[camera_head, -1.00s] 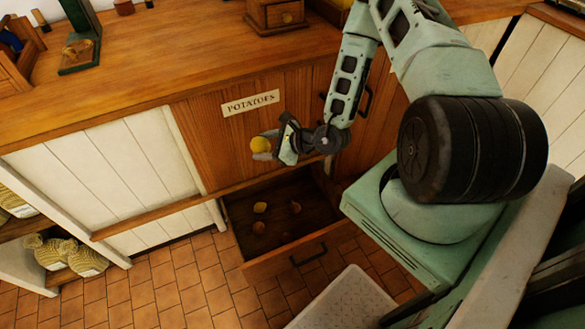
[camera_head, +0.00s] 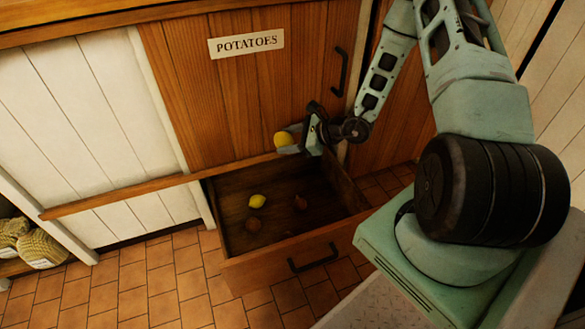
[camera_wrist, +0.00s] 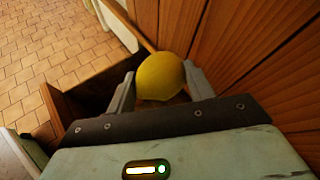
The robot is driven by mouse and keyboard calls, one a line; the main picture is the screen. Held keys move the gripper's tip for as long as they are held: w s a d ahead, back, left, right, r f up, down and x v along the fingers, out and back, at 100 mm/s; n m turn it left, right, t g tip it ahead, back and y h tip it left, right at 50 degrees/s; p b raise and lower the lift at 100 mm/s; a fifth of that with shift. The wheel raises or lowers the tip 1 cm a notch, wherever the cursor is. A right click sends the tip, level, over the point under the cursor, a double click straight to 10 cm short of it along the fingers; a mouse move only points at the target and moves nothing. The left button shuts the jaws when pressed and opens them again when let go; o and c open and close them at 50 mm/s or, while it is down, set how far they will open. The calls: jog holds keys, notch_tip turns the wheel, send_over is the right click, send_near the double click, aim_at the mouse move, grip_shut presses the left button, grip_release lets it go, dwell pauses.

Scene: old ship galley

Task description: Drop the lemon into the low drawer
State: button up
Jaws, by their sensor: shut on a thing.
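A yellow lemon (camera_head: 284,139) is held between the fingers of my gripper (camera_head: 290,146), near the cabinet front under the POTATOES sign. In the wrist view the lemon (camera_wrist: 160,76) fills the space between both fingers. The low drawer (camera_head: 282,256) is pulled open below, with its front panel and black handle facing out. My gripper is above the back part of the drawer, and the lemon is clear of the drawer floor.
The wooden cabinet door (camera_head: 235,100) rises directly behind the gripper, with a dark vertical handle (camera_head: 340,72) at its right. Tiled floor (camera_head: 150,275) lies clear in front and left. Striped sacks (camera_head: 35,245) sit on a shelf at far left.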

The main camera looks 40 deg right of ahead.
notch_tip(320, 180, down, 11)
jog(key=d+b, duration=0.1)
jog(key=b, duration=0.8)
jog(key=shift+w+d, duration=0.3)
jog(key=shift+d, duration=0.1)
jog(key=o, duration=1.1)
jog(key=p+v, duration=0.6)
jog(key=v, duration=1.1)
jog(key=shift+d, duration=0.2)
jog(key=shift+s, duration=0.1)
